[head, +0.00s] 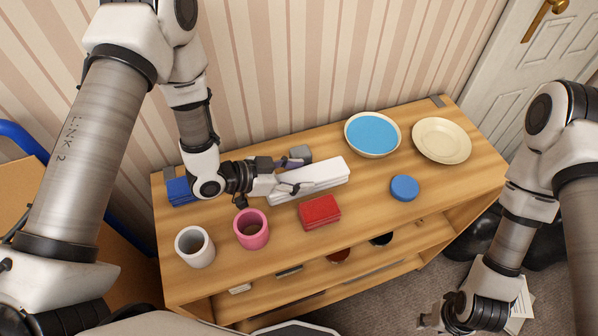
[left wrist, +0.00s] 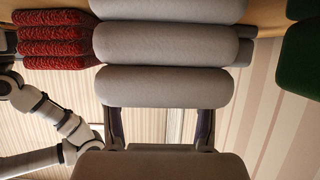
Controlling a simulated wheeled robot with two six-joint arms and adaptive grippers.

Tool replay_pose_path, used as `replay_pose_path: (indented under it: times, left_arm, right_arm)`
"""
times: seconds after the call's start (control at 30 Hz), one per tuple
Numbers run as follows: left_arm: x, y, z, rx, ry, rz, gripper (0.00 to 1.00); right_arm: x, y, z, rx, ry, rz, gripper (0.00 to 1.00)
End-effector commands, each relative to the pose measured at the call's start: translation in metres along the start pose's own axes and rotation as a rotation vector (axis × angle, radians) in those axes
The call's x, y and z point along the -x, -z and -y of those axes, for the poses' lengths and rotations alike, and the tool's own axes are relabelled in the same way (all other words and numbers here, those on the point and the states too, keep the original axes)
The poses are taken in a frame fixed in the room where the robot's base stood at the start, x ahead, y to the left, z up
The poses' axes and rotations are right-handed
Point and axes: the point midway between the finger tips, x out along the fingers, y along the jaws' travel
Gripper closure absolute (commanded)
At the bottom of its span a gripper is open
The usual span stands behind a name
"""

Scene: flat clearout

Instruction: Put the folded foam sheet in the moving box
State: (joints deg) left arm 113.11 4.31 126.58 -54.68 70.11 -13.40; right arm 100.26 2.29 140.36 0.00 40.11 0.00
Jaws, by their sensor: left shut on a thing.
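The folded foam sheet (head: 318,177) is a white, layered block lying lengthwise near the back middle of the wooden shelf top. My left gripper (head: 290,178) is at its left part and shut on it. In the left wrist view, the foam sheet (left wrist: 165,87) shows as thick rounded pale layers, with the fingers reaching to its nearest layer. I cannot tell whether it is clear of the wood. Brown cardboard (head: 122,260), perhaps the moving box, is left of the shelf, largely hidden by my left arm. My right gripper (head: 440,318) hangs low at the front right, away from the foam.
A folded red cloth (head: 320,212) lies just in front of the foam. A pink mug (head: 251,229), white mug (head: 194,247) and blue folded cloth (head: 181,191) are left. A blue-filled bowl (head: 372,134), cream plate (head: 441,140) and blue disc (head: 404,188) are right.

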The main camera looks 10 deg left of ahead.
Motion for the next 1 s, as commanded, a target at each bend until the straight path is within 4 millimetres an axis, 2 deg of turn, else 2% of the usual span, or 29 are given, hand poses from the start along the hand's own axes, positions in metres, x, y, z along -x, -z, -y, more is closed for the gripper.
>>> replay_pose_path:
  times: [0.23, 0.27, 0.3, 0.33, 0.73, 0.87, 1.0]
  left_arm:
    - [-0.001, -0.003, 0.0, 0.0, 0.0, 0.0, 0.73]
    - [-0.001, -0.002, 0.0, 0.0, 0.0, 0.0, 0.37]
    - [-0.001, -0.002, 0.0, 0.0, 0.0, 0.0, 0.23]
    - [-0.001, -0.001, 0.0, 0.0, 0.0, 0.0, 0.19]
    - [0.004, 0.001, 0.001, 0.002, 0.002, -0.001, 0.19]
    - [0.025, 0.001, 0.002, 0.006, 0.005, -0.002, 0.19]
    - [0.056, 0.002, 0.002, 0.007, 0.007, -0.005, 0.19]
  right_arm:
    - [-0.003, 0.0, 0.0, 0.0, 0.0, 0.0, 0.6]
    - [-0.002, 0.0, 0.0, 0.0, 0.0, 0.0, 0.6]
    - [-0.002, 0.0, 0.0, 0.0, 0.0, 0.0, 0.6]
    - [-0.002, 0.0, 0.0, 0.0, 0.0, 0.0, 0.6]
    - [-0.001, 0.0, 0.0, 0.0, 0.0, 0.0, 0.6]
    - [-0.004, 0.0, 0.0, 0.0, 0.0, 0.0, 0.6]
    - [-0.005, 0.0, 0.0, 0.0, 0.0, 0.0, 0.6]
